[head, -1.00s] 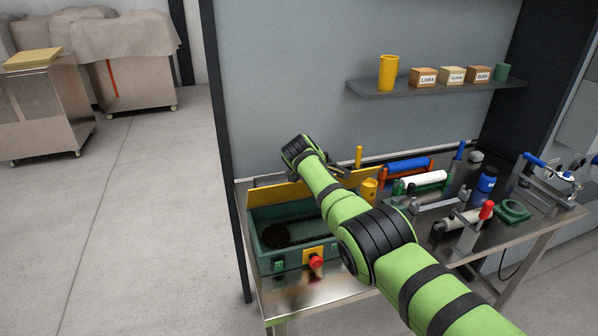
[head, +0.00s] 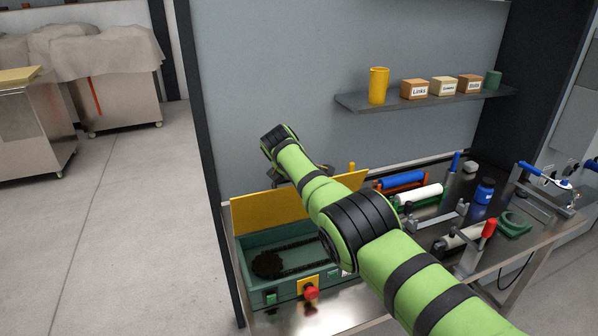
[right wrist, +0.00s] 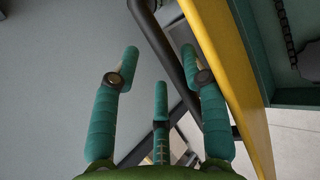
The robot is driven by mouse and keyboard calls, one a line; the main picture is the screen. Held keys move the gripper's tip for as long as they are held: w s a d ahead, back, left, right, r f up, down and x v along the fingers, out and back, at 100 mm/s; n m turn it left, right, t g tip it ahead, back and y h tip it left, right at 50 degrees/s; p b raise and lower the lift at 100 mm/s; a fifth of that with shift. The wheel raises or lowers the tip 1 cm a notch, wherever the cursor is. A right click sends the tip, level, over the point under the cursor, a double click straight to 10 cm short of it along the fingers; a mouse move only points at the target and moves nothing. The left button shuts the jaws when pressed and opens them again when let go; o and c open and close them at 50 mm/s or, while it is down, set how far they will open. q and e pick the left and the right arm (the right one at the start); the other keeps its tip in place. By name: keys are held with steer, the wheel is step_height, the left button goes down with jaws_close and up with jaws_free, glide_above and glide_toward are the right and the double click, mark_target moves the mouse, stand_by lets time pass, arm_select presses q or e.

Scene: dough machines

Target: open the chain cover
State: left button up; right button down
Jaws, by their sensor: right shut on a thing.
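The chain cover (head: 266,212) is a yellow panel hinged at the back of a green box (head: 250,256). It stands raised, close to upright, and the box is open at the top with a dark chain and sprocket (head: 268,264) inside. My right arm reaches across from the right, and its gripper is mostly hidden behind the arm and cover in the head view. My left gripper is not in view.
A red knob (head: 311,292) is on the box front. Rollers, a blue bottle (head: 485,191) and clamps crowd the bench to the right. A shelf (head: 430,96) with a yellow cup and labelled boxes hangs above. Open floor lies left.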

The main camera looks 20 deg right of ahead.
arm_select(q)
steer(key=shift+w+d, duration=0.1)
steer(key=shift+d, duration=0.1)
arm_select(e)
steer(key=shift+w+a+r+t, duration=0.1)
steer(key=shift+w+r+t, duration=0.1)
steer(key=shift+w+t, duration=0.1)
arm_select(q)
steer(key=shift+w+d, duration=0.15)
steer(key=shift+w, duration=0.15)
